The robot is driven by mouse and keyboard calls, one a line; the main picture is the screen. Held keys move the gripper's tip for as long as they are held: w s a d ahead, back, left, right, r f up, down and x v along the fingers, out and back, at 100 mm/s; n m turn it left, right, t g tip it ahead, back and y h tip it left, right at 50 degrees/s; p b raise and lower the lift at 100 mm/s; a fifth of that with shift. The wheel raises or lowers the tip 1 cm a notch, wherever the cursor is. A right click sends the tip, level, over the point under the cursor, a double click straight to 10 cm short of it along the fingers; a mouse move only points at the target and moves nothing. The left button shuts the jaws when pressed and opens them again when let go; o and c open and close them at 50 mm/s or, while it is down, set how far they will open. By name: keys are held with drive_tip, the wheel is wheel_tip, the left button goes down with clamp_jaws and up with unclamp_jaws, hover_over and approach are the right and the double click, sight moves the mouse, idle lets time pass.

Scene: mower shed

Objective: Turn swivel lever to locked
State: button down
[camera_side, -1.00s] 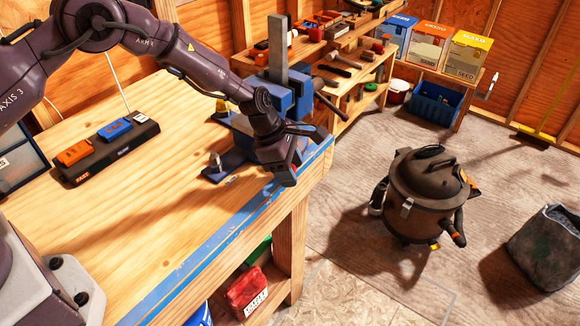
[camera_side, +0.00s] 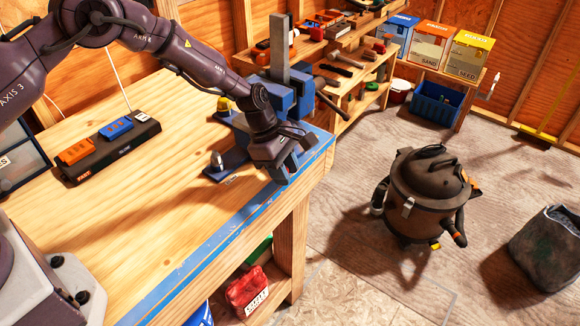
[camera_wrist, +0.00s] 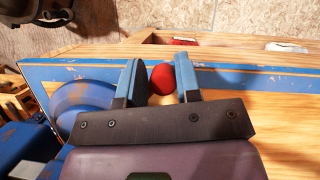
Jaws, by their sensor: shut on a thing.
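The swivel lever shows as a round red knob (camera_wrist: 162,78) between my two blue-padded fingers in the wrist view. My gripper (camera_wrist: 161,84) is shut on this knob, with a finger on each side of it. The rest of the lever is hidden by the gripper. In the side view my gripper (camera_side: 286,170) is low at the bench's front right corner and hides the knob. The blue vise (camera_side: 290,97) stands just behind it, with a grey upright bar in its jaws. Its round blue base (camera_wrist: 85,104) is left of my fingers in the wrist view.
A blue foot with a silver bolt (camera_side: 217,160) sits left of my gripper. The workbench (camera_side: 150,215) is clear in its middle, with a blue front edge. A black charger (camera_side: 110,148) with orange and blue blocks is at the left. A shop vacuum (camera_side: 425,195) stands on the floor.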

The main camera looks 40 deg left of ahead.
drive_tip(key=shift+s+a+f, duration=0.15)
drive_tip(key=shift+s+a, duration=0.05)
drive_tip(key=shift+a, duration=0.1)
drive_tip(key=c, duration=0.9)
unclamp_jaws()
drive_tip(key=shift+d, duration=0.1)
drive_tip(key=shift+w, duration=0.1)
drive_tip(key=shift+r, duration=0.25)
drive_tip(key=v, duration=1.2)
drive_tip(key=shift+r, duration=0.3)
